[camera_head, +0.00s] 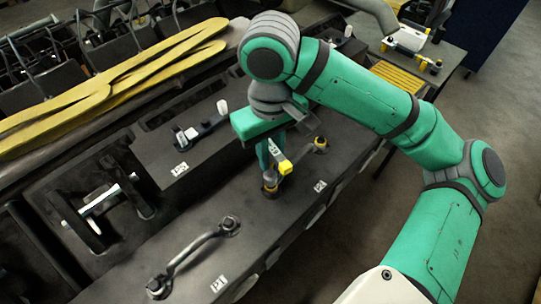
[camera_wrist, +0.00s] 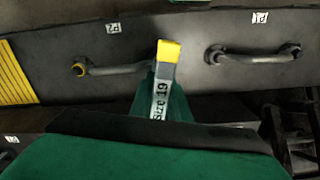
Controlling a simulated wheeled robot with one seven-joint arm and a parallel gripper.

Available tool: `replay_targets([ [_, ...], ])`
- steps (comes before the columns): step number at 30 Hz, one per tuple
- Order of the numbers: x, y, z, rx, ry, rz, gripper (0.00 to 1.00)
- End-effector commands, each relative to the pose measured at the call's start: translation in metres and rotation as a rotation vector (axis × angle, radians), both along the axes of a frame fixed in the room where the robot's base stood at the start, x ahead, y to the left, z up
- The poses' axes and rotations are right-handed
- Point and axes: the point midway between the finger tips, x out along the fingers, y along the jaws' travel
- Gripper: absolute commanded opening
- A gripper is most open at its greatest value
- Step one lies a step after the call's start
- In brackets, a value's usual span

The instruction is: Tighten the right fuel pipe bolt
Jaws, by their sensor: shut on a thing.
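My gripper (camera_head: 268,152) points down over the dark engine block (camera_head: 262,232) and is shut on a wrench (camera_wrist: 162,85) marked "Size 19". Its yellow end (camera_wrist: 168,51) also shows in the head view (camera_head: 285,167). The pipe's other end lies at the wrench, with a yellow fitting (camera_head: 270,188) below my gripper. Whether the wrench sits on a bolt there is not clear.
A second pipe (camera_head: 196,244) with dark bolts lies on the block nearer the front. Small white number labels (camera_head: 218,284) mark the block. A lever (camera_head: 222,108) stands on the raised ledge to the left. A side table (camera_head: 452,55) holds a yellow rack (camera_head: 398,76).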

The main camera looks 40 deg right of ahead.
Motion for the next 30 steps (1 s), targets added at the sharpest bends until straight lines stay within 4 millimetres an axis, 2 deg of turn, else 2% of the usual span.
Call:
replay_targets([
  [30,-0.0002,-0.0005,0.0002,0.000,0.000,1.163,0.00],
])
